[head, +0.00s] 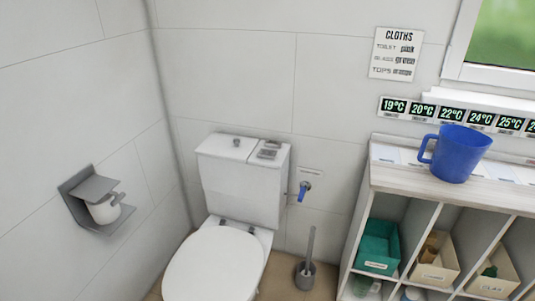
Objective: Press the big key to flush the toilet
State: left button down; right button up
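The white toilet stands against the back wall, its lid (213,266) closed. Its cistern (240,187) rises behind the seat. A grey flush panel (268,150) sits on the right part of the cistern top. It seems to hold keys of different sizes, but they are too small to tell apart clearly. A small round grey knob (236,142) sits further left on the cistern top. Neither of my grippers is in view, and nothing touches the flush panel.
A toilet roll holder (91,198) is on the left wall. A blue valve handle (303,192) and a toilet brush (306,270) are right of the cistern. A shelf unit (390,177) with a blue jug (457,155) stands at right. Space above the cistern is clear.

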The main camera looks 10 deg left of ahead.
aim_at(271, 155)
jog(key=i+l+u, duration=0.1)
jog(key=i+l, duration=0.25)
jog(key=i+l+u, duration=0.15)
jog(key=i+l, duration=0.2)
jog(key=i+l+u, duration=0.1)
jog(key=i+l, duration=0.2)
jog(key=l, duration=0.15)
jog(key=i+l+u, duration=0.15)
jog(key=i+l, duration=0.15)
jog(key=l, duration=0.15)
jog(key=i+l+u, duration=0.1)
jog(key=i+l, duration=0.2)
jog(key=l, duration=0.2)
